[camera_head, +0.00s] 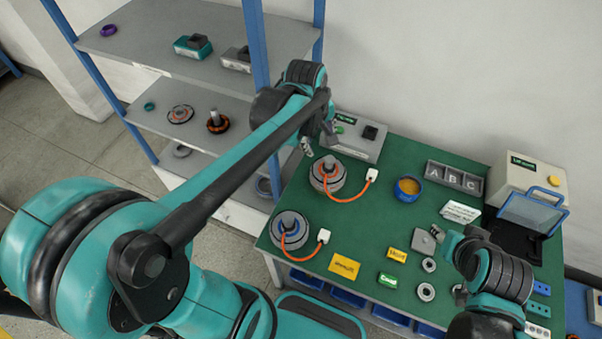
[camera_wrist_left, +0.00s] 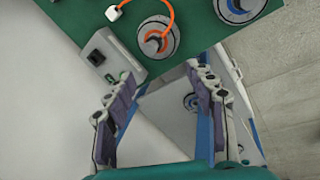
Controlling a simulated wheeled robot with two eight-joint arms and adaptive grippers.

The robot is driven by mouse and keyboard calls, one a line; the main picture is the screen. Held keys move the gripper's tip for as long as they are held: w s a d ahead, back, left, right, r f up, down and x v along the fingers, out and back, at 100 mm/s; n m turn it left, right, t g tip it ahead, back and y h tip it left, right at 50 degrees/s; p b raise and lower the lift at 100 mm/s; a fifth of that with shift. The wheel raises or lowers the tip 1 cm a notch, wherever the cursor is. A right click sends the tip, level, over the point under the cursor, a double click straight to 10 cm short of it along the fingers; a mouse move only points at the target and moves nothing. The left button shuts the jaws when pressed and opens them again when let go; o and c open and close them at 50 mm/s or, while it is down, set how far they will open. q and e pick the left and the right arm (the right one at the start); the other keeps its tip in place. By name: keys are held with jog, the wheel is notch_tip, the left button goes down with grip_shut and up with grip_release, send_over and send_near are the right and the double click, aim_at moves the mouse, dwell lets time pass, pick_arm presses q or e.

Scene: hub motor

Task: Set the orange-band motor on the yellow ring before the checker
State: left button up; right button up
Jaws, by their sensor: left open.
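The orange-band motor (camera_head: 322,184), a round grey disc with an orange cable to a white plug, stands on the green table top; it also shows in the left wrist view (camera_wrist_left: 158,50). A blue-band motor (camera_head: 290,243) stands nearer the front left edge. My left gripper (camera_head: 318,142) is open and empty, beyond the orange-band motor by the shelf; its parted fingers fill the left wrist view (camera_wrist_left: 155,95). My right gripper (camera_head: 452,266) is at the table's right, its fingers seemingly apart.
A grey box (camera_head: 362,147) with a green button stands at the back left. A beige box (camera_head: 535,172) stands back right beside a blue-framed lid. A blue bowl (camera_head: 408,195), an ABC tray (camera_head: 455,179) and several labels are on the table. Shelving (camera_head: 160,90) stands left.

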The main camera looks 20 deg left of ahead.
pick_arm(q)
jog(key=s+m+t, duration=0.4)
jog(key=s+m, duration=0.8)
jog(key=s, duration=0.1)
jog(key=shift+m+y, duration=0.3)
jog(key=shift+m, duration=0.1)
jog(key=shift+s, duration=0.1)
notch_tip(320, 180, down, 11)
jog(key=b, duration=1)
jog(key=shift+r+b, duration=0.2)
jog(key=shift+b, duration=0.15)
